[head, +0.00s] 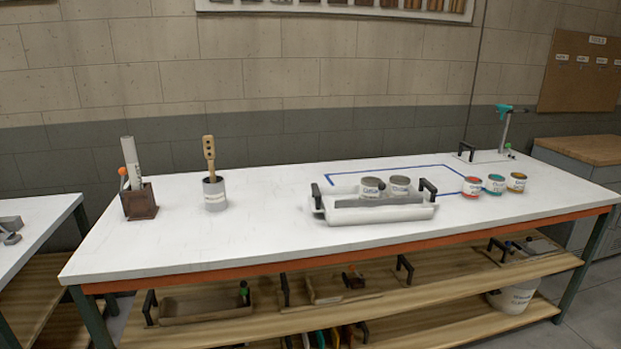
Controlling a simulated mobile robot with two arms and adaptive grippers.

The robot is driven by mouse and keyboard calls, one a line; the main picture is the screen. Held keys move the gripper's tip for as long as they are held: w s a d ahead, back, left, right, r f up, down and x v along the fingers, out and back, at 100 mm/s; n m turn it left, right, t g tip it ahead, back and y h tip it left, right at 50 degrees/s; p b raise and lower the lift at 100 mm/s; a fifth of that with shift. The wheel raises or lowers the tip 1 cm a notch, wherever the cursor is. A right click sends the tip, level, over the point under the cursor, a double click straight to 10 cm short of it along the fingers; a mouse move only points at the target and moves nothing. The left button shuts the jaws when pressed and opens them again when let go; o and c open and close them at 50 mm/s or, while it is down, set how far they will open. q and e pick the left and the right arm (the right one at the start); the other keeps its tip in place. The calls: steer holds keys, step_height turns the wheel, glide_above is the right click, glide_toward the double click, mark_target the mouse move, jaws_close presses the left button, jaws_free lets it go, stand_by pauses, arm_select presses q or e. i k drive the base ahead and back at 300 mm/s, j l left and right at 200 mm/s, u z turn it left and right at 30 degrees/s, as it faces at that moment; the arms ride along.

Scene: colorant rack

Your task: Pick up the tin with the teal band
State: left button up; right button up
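The tin with the teal band (494,184) stands upright on the white bench top, right of centre. It is the middle one of a row of three tins. A tin with a red-orange band (472,187) stands to its left and a tin with a yellow-brown band (516,182) to its right. A white tray (376,216) with black handles stands left of the row and holds two grey-topped tins (385,187). Neither of my grippers shows in the head view.
A brown box (140,203) with a rolled tube and a grey pot (214,194) with a wooden tool stand at the left of the bench (270,235). A panel with a black handle and a teal-topped stand (504,128) are at the back right.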

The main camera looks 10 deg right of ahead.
mark_target(494, 185)
steer(key=k+l, duration=0.1)
steer(key=l, duration=0.6)
steer(key=k+l, duration=0.1)
steer(key=l, duration=0.55)
steer(key=k+l, duration=0.1)
steer(key=l, duration=1.3)
steer(key=k+l, duration=0.15)
steer(key=l, duration=0.5)
steer(key=k+l, duration=0.1)
steer(key=l, duration=0.6)
steer(key=k+l, duration=0.1)
steer(key=l, duration=0.55)
steer(key=k+l, duration=0.1)
steer(key=l, duration=0.6)
